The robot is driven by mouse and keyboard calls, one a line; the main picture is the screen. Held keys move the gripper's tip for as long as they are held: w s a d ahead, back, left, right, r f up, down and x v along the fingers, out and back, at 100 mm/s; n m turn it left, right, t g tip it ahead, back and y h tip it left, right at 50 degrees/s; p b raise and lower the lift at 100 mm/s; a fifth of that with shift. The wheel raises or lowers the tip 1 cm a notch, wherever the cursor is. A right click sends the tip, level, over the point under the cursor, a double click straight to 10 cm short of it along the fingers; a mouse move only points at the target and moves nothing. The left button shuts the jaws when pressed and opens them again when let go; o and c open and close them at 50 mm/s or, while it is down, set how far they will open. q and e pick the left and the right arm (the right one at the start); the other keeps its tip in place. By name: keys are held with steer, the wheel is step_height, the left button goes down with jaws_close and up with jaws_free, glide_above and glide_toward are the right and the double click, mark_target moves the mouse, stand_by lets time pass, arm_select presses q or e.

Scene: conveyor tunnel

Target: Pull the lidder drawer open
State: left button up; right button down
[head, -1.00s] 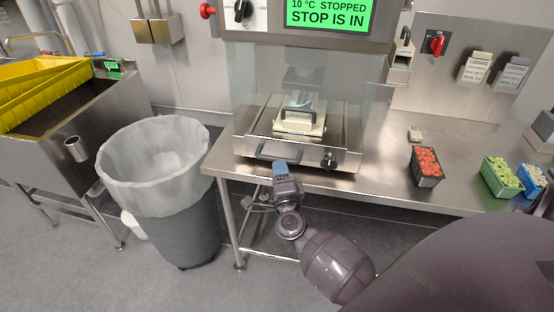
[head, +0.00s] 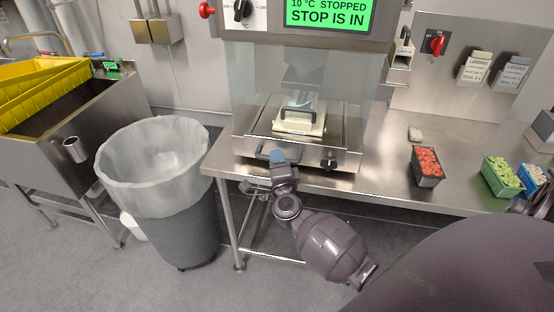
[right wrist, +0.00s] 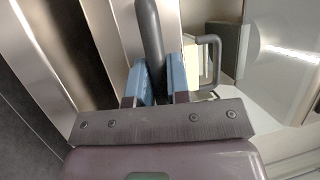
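The lidder is the steel machine on the bench, with its drawer (head: 345,150) low at the front. A dark bar handle (head: 262,153) is on the drawer front at left, and a dark knob is at right. My right gripper (head: 277,157) is at the handle's right part. In the right wrist view the handle (right wrist: 150,40) runs between the blue fingertips (right wrist: 158,82), with little gap on either side. Whether they press on it cannot be made out. A pale block with a black handle (head: 299,118) sits on the drawer. My left gripper is out of view.
A lined grey bin (head: 186,228) stands left of the bench. Right on the bench are a red-filled tray (head: 426,167), a green-filled tray (head: 501,177) and a small pale block (head: 415,133). The green display (head: 327,13) reads "STOP IS IN". Floor in front is clear.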

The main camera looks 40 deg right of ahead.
steer(key=shift+a, duration=0.15)
steer(key=shift+s+a, duration=0.15)
steer(key=shift+s, duration=0.05)
steer(key=s+a+p, duration=0.4)
steer(key=s+a, duration=1)
steer(key=a, duration=0.3)
steer(key=shift+s, duration=0.2)
steer(key=c, duration=1.1)
jaws_free()
steer(key=shift+d, duration=0.1)
